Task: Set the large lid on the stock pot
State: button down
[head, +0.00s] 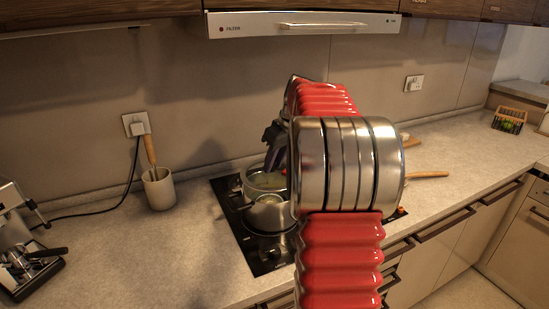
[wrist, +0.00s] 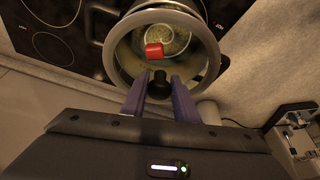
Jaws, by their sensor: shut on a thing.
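My gripper (wrist: 158,88) has its two purple fingers shut on a black knob (wrist: 158,78) in the wrist view. The knob appears to belong to the large lid, which looks clear with a metal rim (wrist: 208,40). Through or beyond it I see a pot's round inside with pale, greenish contents and a red piece (wrist: 153,50). In the head view the gripper (head: 276,158) is above the steel pots on the hob, partly hidden by my arm. The front steel pot (head: 270,213) is partly covered. I cannot tell whether the lid touches the stock pot.
The black hob (head: 245,243) lies under the pots. A utensil crock (head: 159,190) and a coffee machine (head: 25,250) stand to the left. A range hood (head: 300,25) hangs above. Counter between crock and hob is clear. A wooden-handled item (head: 428,174) lies to the right.

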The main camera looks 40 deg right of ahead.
aim_at(275, 172)
jog(key=shift+f, duration=1.15)
jog(key=shift+f, duration=0.35)
jog(key=shift+f, duration=0.2)
jog(key=shift+f, duration=0.2)
dwell(0.5)
jog(key=shift+f, duration=0.2)
jog(key=shift+f, duration=0.2)
dwell(0.8)
jog(key=c, duration=1.3)
grip_release()
jog(key=shift+o, duration=0.4)
